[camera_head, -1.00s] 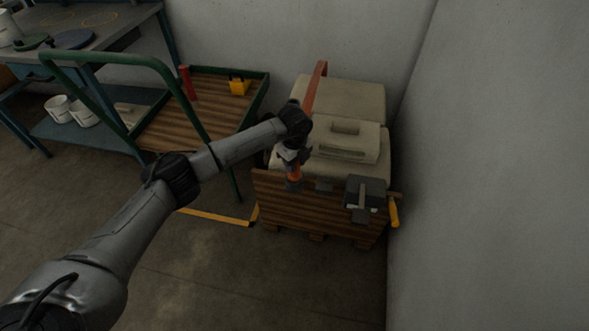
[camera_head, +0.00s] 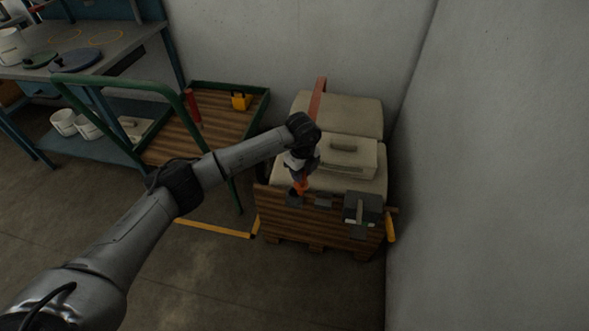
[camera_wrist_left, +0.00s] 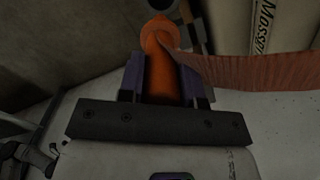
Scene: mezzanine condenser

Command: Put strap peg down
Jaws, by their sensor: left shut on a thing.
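The strap peg appears to be the orange piece (camera_wrist_left: 170,65) between the two fingers of my left gripper (camera_wrist_left: 168,80) in the left wrist view. A ribbed red-brown strap (camera_wrist_left: 255,82) runs right from beside it; whether they are joined is unclear. In the head view my left gripper (camera_head: 299,188) points down at the near left edge of the wooden crate (camera_head: 310,226), with the orange piece showing at its fingers. It is shut on this piece. Whether the piece touches anything below cannot be told. My right gripper is not in view.
Pale sacks (camera_head: 345,112) fill the crate, with a beige case (camera_head: 343,156) on top. A red strap (camera_head: 316,98) stands up behind. A grey box (camera_head: 362,208) hangs on the crate's front. A green-framed cart (camera_head: 150,78) stands left; a wall closes the right.

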